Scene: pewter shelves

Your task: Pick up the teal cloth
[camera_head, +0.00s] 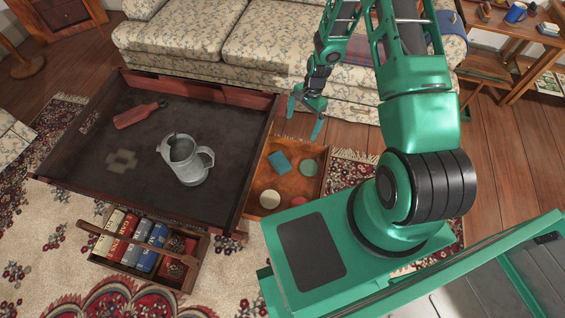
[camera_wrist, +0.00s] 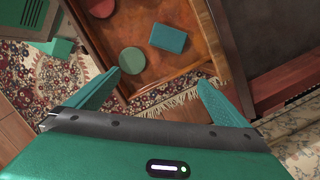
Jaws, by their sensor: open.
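The teal cloth (camera_head: 279,162) looks like a small flat teal rectangle lying in the open wooden drawer (camera_head: 284,183) at the right side of the low table. It also shows in the wrist view (camera_wrist: 168,38), unobstructed, beside a green disc (camera_wrist: 132,60). My gripper (camera_head: 304,117) is open and empty, in the air beyond the drawer's far end, near the sofa. In the wrist view the fingertips (camera_wrist: 159,78) are spread apart below the cloth in the picture, not touching it.
The drawer also holds a cream disc (camera_head: 270,199) and a red disc (camera_head: 299,201). The table (camera_head: 110,108) bears a metal pitcher (camera_head: 187,160) and a red-brown paddle-like object (camera_head: 139,114). A crate of books (camera_head: 128,265) stands in front. The sofa (camera_head: 200,35) is behind.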

